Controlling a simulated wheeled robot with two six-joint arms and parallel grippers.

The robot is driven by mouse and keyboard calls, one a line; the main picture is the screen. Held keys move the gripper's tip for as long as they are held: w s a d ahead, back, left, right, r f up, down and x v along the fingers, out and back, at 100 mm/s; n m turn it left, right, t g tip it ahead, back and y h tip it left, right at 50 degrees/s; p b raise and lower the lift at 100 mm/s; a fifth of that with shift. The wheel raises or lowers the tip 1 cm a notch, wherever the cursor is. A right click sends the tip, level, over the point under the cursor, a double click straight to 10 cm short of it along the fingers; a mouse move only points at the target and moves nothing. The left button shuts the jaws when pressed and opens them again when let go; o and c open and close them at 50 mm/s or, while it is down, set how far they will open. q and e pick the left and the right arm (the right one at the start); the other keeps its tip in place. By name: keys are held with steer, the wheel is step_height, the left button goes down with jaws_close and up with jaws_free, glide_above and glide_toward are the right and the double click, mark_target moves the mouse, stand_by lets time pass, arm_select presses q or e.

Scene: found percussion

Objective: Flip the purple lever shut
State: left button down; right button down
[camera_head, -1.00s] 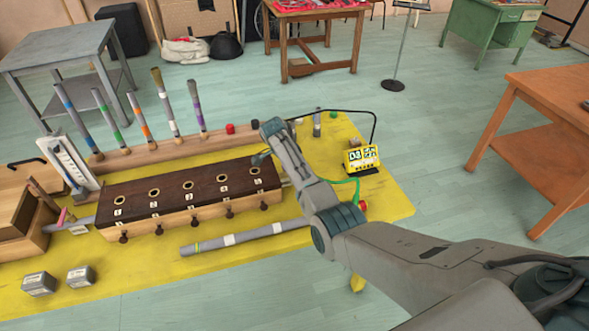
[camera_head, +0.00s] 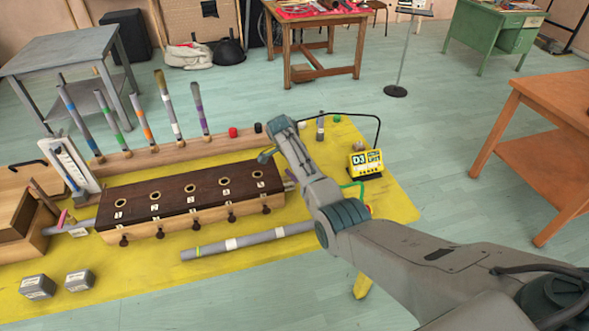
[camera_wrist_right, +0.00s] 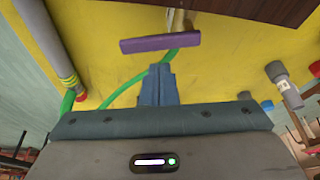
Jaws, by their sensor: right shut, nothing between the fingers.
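The purple lever (camera_wrist_right: 160,42) shows in the right wrist view as a flat purple bar, just off the edge of the dark wooden box top (camera_wrist_right: 255,8). A pale metal stem is behind its middle. My right gripper (camera_wrist_right: 158,72) is shut and empty, with its fingertips close below the bar in that view. I cannot tell whether they touch it. In the head view my right arm reaches to the right end of the box (camera_head: 190,190) and largely hides the lever. My left gripper is not in view.
A grey tube (camera_head: 215,248) lies in front. Upright striped tubes (camera_head: 168,108) stand behind. A yellow display (camera_head: 365,163) is to the right of my arm. A green cable (camera_wrist_right: 130,82) runs near the fingers.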

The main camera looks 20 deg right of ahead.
steer(key=d+b+v, duration=0.2)
steer(key=v, duration=0.7)
steer(key=shift+w+r, duration=0.15)
steer(key=shift+r, duration=0.3)
steer(key=shift+f, duration=0.1)
